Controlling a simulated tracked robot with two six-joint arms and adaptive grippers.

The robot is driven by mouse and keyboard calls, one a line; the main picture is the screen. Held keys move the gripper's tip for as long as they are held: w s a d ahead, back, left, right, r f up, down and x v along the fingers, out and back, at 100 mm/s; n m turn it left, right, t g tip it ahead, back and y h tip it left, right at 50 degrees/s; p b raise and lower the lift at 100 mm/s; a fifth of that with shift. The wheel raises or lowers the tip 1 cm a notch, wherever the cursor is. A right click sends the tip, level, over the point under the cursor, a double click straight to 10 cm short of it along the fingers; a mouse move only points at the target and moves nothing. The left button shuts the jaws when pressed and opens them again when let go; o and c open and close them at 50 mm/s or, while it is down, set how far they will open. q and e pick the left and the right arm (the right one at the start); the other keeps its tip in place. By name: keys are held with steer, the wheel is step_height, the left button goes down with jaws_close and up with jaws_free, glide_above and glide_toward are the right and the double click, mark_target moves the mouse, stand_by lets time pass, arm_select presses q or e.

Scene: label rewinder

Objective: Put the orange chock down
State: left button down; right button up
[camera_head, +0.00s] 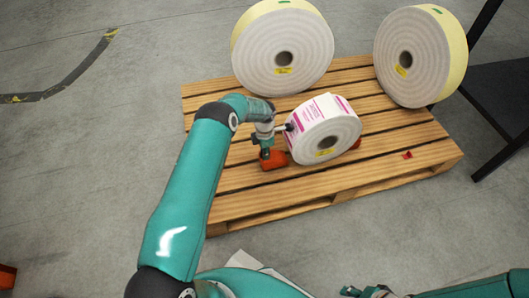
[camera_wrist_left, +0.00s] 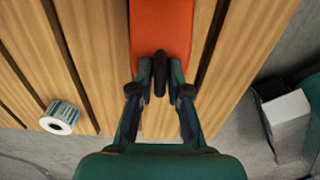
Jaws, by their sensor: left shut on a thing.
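My left gripper (camera_head: 266,149) is shut on the orange chock (camera_head: 272,161), at the left side of the white and pink label roll (camera_head: 322,128). The chock is at or just above the pallet boards (camera_head: 290,186); I cannot tell whether it touches them. In the left wrist view the fingers (camera_wrist_left: 160,88) close on the near end of the orange chock (camera_wrist_left: 161,28), with pallet slats around it. A second orange chock (camera_head: 356,143) shows partly behind the roll's right side. My right gripper (camera_head: 366,292) shows at the bottom edge, its jaws unclear.
Two large rolls (camera_head: 283,52) (camera_head: 412,57) stand at the pallet's back. A small red piece (camera_head: 407,155) lies on the right boards. A dark-legged stand (camera_head: 500,95) is at the right. A small roll (camera_wrist_left: 60,118) and a pale box (camera_wrist_left: 288,112) show in the left wrist view.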

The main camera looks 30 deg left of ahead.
arm_select(q)
steer(key=c, duration=1.1)
jaws_free()
